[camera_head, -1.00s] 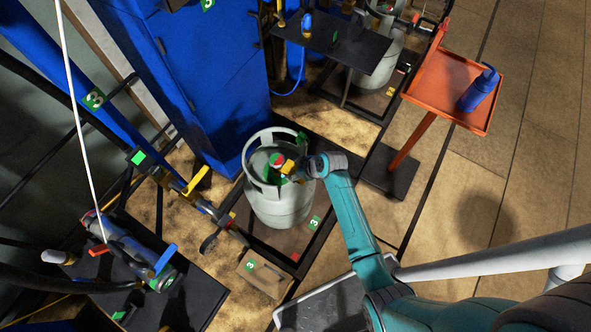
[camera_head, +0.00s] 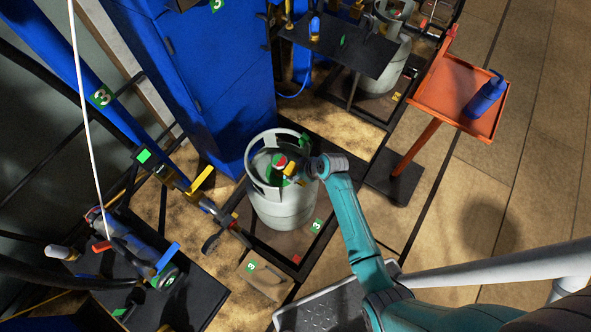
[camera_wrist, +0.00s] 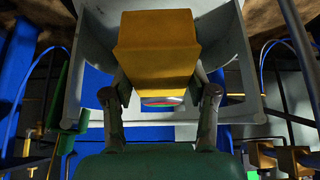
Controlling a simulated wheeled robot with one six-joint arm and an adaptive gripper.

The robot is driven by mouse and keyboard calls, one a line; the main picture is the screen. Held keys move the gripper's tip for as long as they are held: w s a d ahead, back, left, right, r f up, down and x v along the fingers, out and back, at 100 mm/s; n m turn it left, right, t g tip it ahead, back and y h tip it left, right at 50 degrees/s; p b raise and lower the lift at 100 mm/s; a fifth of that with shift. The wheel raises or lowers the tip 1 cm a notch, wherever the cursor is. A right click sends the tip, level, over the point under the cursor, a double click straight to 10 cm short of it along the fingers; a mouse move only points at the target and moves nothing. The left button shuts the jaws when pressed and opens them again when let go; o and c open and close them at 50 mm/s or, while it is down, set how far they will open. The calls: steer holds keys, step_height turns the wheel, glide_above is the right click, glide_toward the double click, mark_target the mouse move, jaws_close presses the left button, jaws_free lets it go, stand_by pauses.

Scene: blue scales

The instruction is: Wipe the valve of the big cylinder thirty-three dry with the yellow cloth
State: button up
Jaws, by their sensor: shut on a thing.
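The big grey cylinder (camera_head: 283,208) stands upright on a dark framed scale platform (camera_head: 318,243) with a green number 3 tag. Its valve with a red and green top (camera_head: 279,161) sits inside the collar. My gripper (camera_head: 299,171) is at the collar's right side, over its opening, shut on the yellow cloth (camera_head: 290,169). In the wrist view the yellow cloth (camera_wrist: 156,45) is a folded block between my two fingers (camera_wrist: 160,100), with the grey collar (camera_wrist: 230,50) around it. The cloth hides most of the valve, so I cannot tell whether they touch.
A tall blue cabinet (camera_head: 205,75) stands behind the cylinder. An orange tray stand (camera_head: 440,87) with a blue bottle (camera_head: 485,96) is at the right. Another grey cylinder (camera_head: 384,72) is at the back. A tan block (camera_head: 262,277) lies in front. Hoses and pipework crowd the left.

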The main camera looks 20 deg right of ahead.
steer(key=shift+s+d+r, duration=0.2)
steer(key=shift+d+r, duration=0.05)
steer(key=shift+r, duration=0.05)
steer(key=shift+w+a, duration=0.1)
steer(key=shift+w+a+r, duration=0.1)
steer(key=shift+w+a, duration=0.3)
steer(key=shift+w, duration=0.2)
steer(key=shift+s+d, duration=0.1)
steer(key=shift+s+d+r, duration=0.15)
steer(key=shift+s+d, duration=0.25)
steer(key=shift+s, duration=0.1)
steer(key=shift+w+a, duration=0.1)
